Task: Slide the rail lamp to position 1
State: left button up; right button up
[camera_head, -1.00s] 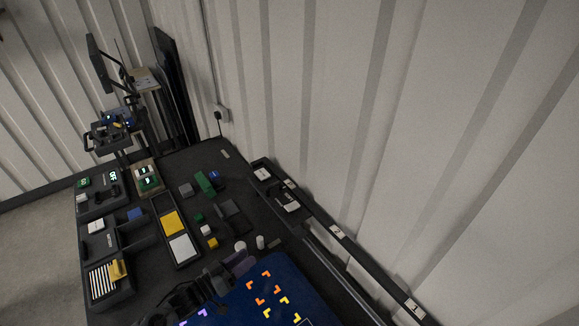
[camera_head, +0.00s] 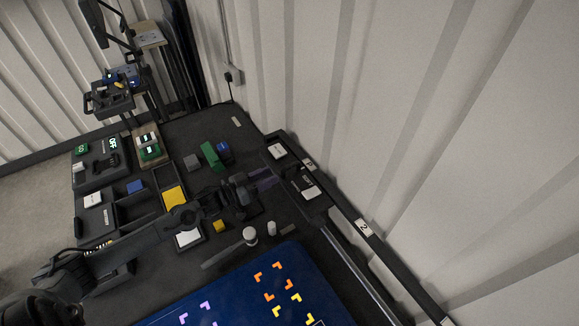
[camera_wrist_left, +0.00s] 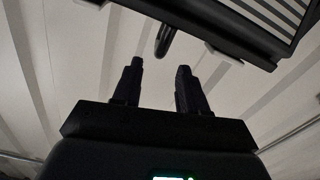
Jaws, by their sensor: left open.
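The rail (camera_head: 345,209) runs along the foot of the wall, with small white position labels. A dark block with a pale face (camera_head: 304,187) sits at the rail beside the upper label (camera_head: 309,164); I take it for the rail lamp, but cannot be sure. My left gripper (camera_head: 264,179) is just left of that block, apart from it, pointing toward the rail. In the left wrist view its fingers (camera_wrist_left: 158,85) are apart with nothing between them. Beyond them show a dark curved handle (camera_wrist_left: 166,38) and a dark-framed striped panel (camera_wrist_left: 275,18). My right gripper is not in view.
A label marked 2 (camera_head: 364,229) lies farther down the rail. A blue mat (camera_head: 235,293) with coloured corner marks fills the near table.

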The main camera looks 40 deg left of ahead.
aim_at(282, 170)
pick_arm(q)
jog(key=shift+x, duration=4.25)
jog(key=shift+d, duration=0.1)
grip_shut()
